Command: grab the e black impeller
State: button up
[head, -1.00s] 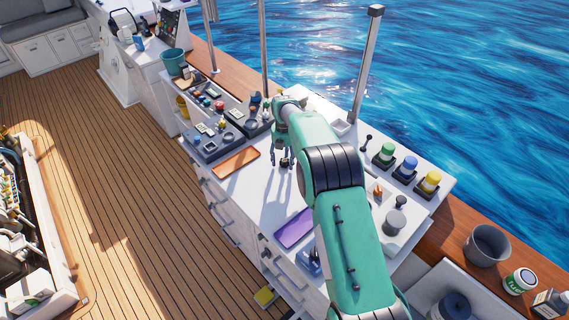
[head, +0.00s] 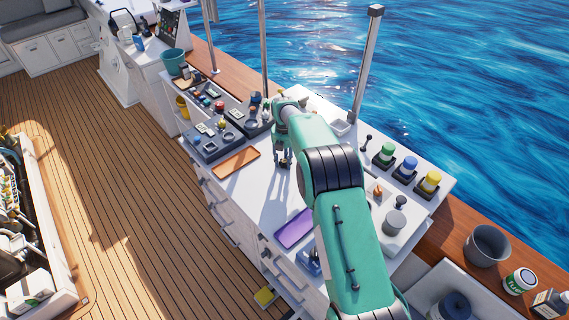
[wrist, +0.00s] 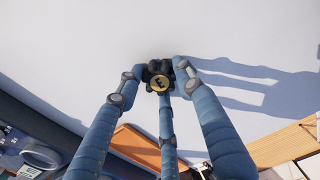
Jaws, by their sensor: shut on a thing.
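The black impeller (wrist: 152,68) has dark lobes and a gold centre disc marked E. In the wrist view it sits at the upper middle, between the fingertips. My gripper (wrist: 160,80) has three blue fingers, and they are shut on the impeller. In the head view my gripper (head: 283,161) points down over the white counter (head: 262,205), left of my green arm. The impeller is small and dark there, partly hidden by the fingers. It is at or close to the counter; I cannot tell whether it touches.
An orange tray (head: 236,162) lies left of my gripper and a purple tray (head: 294,229) lies in front of it. Dark trays with small parts stand behind to the left. Green, blue and yellow-topped jars (head: 406,167) stand at right. The counter around my gripper is clear.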

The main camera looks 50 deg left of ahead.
aim_at(284, 161)
dwell(0.3)
jog(key=shift+r, duration=1.65)
jog(key=shift+s+d+r, duration=0.1)
jog(key=shift+r, duration=0.05)
jog(key=s+d, duration=0.2)
jog(key=d, duration=0.2)
jog(key=s+d+r, duration=0.1)
jog(key=s+d, duration=0.2)
jog(key=d, duration=0.1)
jog(key=s+d, duration=0.3)
jog(key=d, duration=0.2)
jog(key=shift+s+d+r, duration=0.1)
jog(key=shift+s+r, duration=0.1)
jog(key=shift+s, duration=0.05)
